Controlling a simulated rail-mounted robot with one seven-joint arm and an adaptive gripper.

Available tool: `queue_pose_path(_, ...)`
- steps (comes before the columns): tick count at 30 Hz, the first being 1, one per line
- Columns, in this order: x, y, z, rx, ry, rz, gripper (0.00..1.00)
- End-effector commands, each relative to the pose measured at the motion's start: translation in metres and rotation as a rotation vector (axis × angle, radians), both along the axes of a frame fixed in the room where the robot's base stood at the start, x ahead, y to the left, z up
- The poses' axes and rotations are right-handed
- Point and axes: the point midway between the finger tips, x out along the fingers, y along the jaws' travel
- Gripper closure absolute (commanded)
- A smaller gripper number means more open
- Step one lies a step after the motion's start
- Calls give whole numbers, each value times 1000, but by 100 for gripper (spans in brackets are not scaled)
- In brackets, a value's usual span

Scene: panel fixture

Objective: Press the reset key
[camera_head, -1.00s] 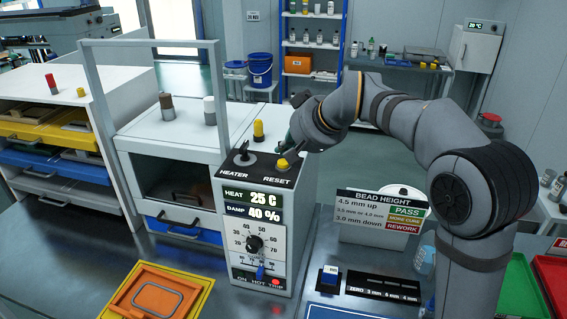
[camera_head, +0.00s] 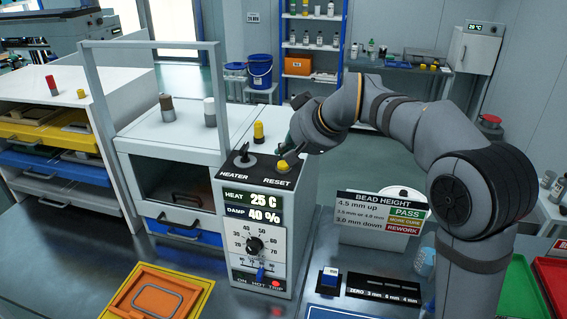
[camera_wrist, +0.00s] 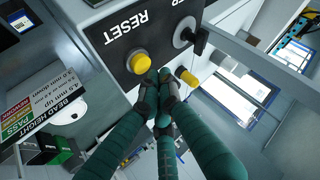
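The reset key is a round yellow button (camera_head: 283,164) on the black top of the heater panel (camera_head: 258,225), beside the word RESET. In the wrist view the yellow button (camera_wrist: 139,62) stands raised and uncovered. My gripper (camera_wrist: 161,80) has green fingers, drawn together at the tips with nothing between them. The tips show just beside the button in the wrist view; I cannot tell whether they touch it. In the head view my gripper (camera_head: 289,144) is dark, small and partly hidden, just behind the button.
A black heater switch (camera_head: 244,158) stands left of the key. A yellow-topped post (camera_head: 258,132) stands behind the panel. A tall white frame (camera_head: 219,90) rises at the left. The bead height sign (camera_head: 382,213) stands to the right. The panel display reads 25 C and 40 %.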

Motion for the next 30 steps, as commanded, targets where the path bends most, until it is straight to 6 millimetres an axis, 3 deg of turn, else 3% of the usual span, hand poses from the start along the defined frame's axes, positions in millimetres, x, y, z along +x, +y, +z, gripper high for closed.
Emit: queue_pose_path(30, 0, 0, -11, 0, 0, 0, 100)
